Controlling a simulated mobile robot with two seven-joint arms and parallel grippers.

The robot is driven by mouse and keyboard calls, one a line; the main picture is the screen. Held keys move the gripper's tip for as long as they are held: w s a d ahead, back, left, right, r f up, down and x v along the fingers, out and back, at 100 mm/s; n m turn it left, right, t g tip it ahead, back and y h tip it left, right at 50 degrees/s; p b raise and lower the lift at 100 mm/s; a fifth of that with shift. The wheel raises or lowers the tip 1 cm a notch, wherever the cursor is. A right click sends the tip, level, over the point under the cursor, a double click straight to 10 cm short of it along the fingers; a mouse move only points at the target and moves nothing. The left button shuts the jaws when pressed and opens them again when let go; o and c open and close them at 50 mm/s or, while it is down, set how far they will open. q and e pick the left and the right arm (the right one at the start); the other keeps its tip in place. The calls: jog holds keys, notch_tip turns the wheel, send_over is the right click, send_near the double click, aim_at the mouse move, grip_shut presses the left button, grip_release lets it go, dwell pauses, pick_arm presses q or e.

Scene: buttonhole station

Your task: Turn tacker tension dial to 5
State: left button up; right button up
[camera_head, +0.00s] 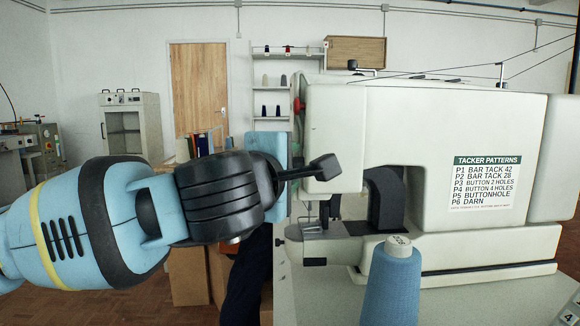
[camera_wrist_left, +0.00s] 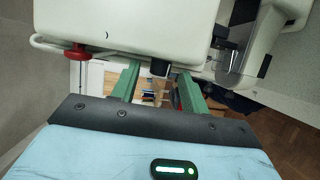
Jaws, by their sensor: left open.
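The white tacker (camera_head: 430,130) fills the right of the head view, and its head end (camera_wrist_left: 125,28) shows in the wrist view. A short black knob (camera_wrist_left: 161,67), which looks like the tension dial, sticks out of that end; its number marks cannot be read. My left gripper (camera_wrist_left: 158,72) is open, with its green fingertips on either side of the black knob. Whether they touch it I cannot tell. In the head view the fingers are hidden behind my wrist and the light blue gripper body (camera_head: 281,148). My right gripper is in neither view.
A red knob (camera_wrist_left: 77,53) on the same end sits beside the left finger; it also shows in the head view (camera_head: 298,105). A blue thread cone (camera_head: 393,285) stands in front of the tacker. A pattern chart (camera_head: 486,181) is on its side. Cardboard boxes (camera_head: 188,275) stand behind my arm.

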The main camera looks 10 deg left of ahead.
pick_arm(q)
jog(key=v, duration=0.7)
jog(key=shift+s, duration=0.25)
